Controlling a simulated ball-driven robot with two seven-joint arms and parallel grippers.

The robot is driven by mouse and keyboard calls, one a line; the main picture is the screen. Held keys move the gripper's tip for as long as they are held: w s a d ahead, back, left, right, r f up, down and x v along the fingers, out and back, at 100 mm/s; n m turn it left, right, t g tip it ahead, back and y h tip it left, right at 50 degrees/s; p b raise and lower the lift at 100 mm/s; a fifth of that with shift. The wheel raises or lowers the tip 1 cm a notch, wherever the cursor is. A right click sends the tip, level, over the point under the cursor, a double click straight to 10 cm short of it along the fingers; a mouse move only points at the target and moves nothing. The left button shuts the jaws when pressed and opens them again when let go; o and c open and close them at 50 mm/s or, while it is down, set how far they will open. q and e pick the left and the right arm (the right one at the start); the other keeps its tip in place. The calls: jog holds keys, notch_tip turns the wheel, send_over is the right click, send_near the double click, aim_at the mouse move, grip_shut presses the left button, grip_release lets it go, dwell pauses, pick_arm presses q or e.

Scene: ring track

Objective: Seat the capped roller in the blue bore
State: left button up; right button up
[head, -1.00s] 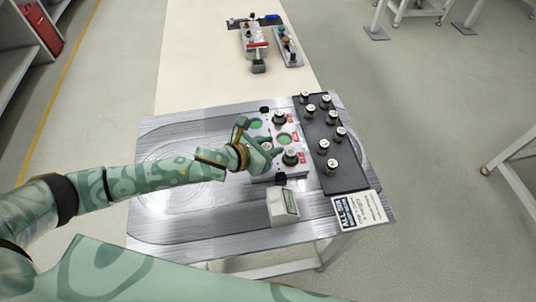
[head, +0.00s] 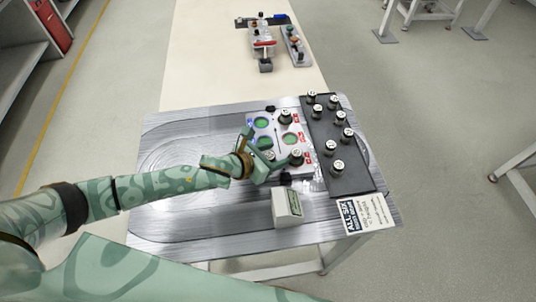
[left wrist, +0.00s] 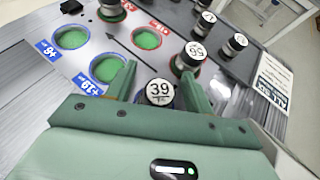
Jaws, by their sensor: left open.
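My left gripper (left wrist: 161,84) is open. Its fingers stand on either side of a capped roller (left wrist: 159,93) marked 39. That roller stands upright in a blue-rimmed bore, partly hidden by the gripper. In the head view my left gripper (head: 265,150) is low over the front left of the bore block (head: 278,132). Two other blue-rimmed bores (left wrist: 72,38) (left wrist: 108,69) look empty, with green floors. A red-rimmed bore (left wrist: 146,39) is empty too. Another capped roller (left wrist: 192,56) stands in a red-rimmed bore beside the right finger. My right gripper is not in view.
A dark tray (head: 350,180) with several capped rollers stands right of the block. A small pale box (head: 287,207) and a printed card (head: 366,213) lie nearer. The metal tabletop (head: 180,215) is clear at left. Another fixture (head: 262,48) stands far back.

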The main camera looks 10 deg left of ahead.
pick_arm(q)
jog(key=p+v, duration=0.2)
jog(key=v, duration=1)
